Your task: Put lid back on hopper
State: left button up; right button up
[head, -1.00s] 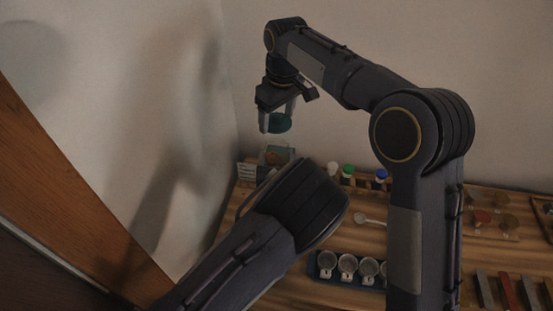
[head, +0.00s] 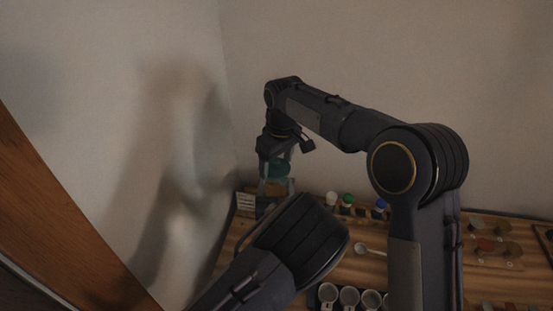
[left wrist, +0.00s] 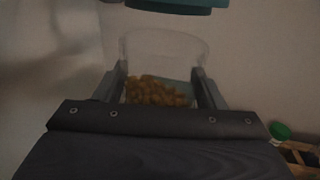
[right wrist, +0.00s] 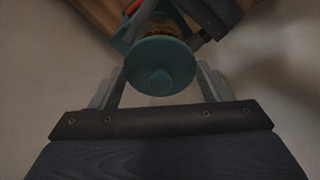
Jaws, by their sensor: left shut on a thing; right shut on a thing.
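The teal round lid (right wrist: 160,65) with a central knob is between the fingers of my right gripper (head: 276,160), which is shut on it. In the left wrist view the lid's edge (left wrist: 178,5) is just above the hopper, with a small gap. The clear hopper (left wrist: 165,48) holds orange-brown pieces. It stands between the fingers of my left gripper (left wrist: 159,82), which is shut on it. In the head view the hopper (head: 276,188) is under the lid at the table's far left corner. My left forearm hides the left gripper there.
Bottles with white, green and blue caps (head: 347,200) stand right of the hopper. A white spoon (head: 368,250) and several metal cups (head: 349,296) lie nearer on the wooden table (head: 415,262). Walls close off the left and back. A small card (head: 245,201) is beside the hopper.

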dwell(0.3)
jog(key=shift+f, duration=0.85)
jog(key=shift+f, duration=0.65)
jog(key=o, duration=1)
jog(key=shift+o, duration=0.2)
notch_tip(320, 180, up, 12)
jog(key=s+d, duration=0.1)
